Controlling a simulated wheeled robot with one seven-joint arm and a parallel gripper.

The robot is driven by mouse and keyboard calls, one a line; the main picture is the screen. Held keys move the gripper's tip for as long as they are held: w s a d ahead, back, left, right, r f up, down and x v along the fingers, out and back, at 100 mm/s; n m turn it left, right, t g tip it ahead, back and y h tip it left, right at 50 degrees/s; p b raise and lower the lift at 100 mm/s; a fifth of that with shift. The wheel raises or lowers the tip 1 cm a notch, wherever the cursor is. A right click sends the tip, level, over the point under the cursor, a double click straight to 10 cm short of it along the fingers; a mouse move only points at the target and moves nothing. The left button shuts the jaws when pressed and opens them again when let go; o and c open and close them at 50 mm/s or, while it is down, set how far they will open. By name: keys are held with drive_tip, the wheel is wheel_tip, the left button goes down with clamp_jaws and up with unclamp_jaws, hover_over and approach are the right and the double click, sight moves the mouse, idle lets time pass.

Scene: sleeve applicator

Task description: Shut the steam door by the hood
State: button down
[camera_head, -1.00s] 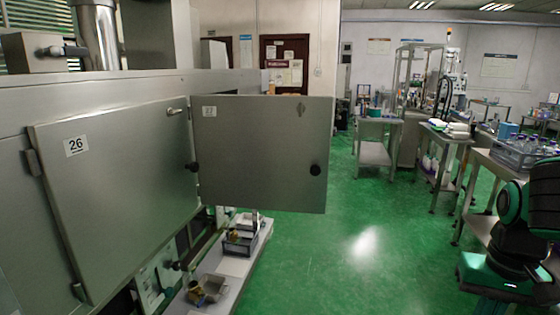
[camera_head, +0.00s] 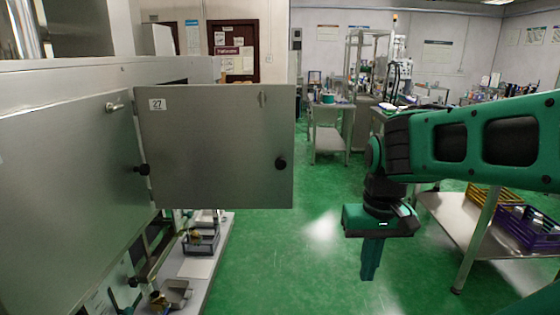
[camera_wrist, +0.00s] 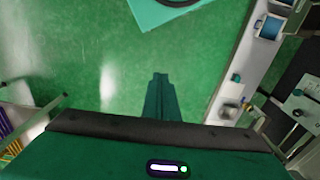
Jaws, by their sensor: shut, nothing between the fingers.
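The steam door (camera_head: 215,147) is a grey metal panel with a label reading 27 and a black round knob (camera_head: 281,163) near its right edge. It stands swung open, out from the machine's front, in the head view. My gripper (camera_head: 371,272) hangs fingers down over the floor, to the right of the door and apart from it. Its fingers are together and empty. In the wrist view the shut fingers (camera_wrist: 160,98) point over bare green floor.
A closed grey door panel (camera_head: 65,190) lies to the left on the machine front. A low shelf with parts (camera_head: 205,262) runs below the doors. A metal table (camera_head: 445,220) with yellow and purple crates stands at right. Green floor is clear between.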

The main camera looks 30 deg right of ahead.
sight(281, 159)
drive_tip(key=w+a+r+t+h, duration=0.1)
drive_tip(key=w+a+r+t, duration=0.1)
drive_tip(key=w+r, duration=1.05)
drive_tip(key=w+a+r+t+h, duration=0.1)
drive_tip(key=w+a+r, duration=0.1)
drive_tip(key=w+r, duration=1.05)
drive_tip(key=shift+n, duration=0.3)
drive_tip(key=w+d+f, duration=0.1)
drive_tip(key=w+f, duration=0.2)
drive_tip(key=f, duration=0.1)
drive_tip(key=w+d+f, duration=0.1)
drive_tip(key=w+f, duration=0.1)
drive_tip(key=f, duration=0.2)
drive_tip(key=w+d+f, duration=0.1)
drive_tip(key=w+f, duration=0.2)
drive_tip(key=f, duration=0.2)
drive_tip(key=shift+w+d, duration=0.1)
drive_tip(key=shift+w, duration=0.25)
drive_tip(key=shift+w+d, duration=0.35)
drive_tip(key=shift+w, duration=0.25)
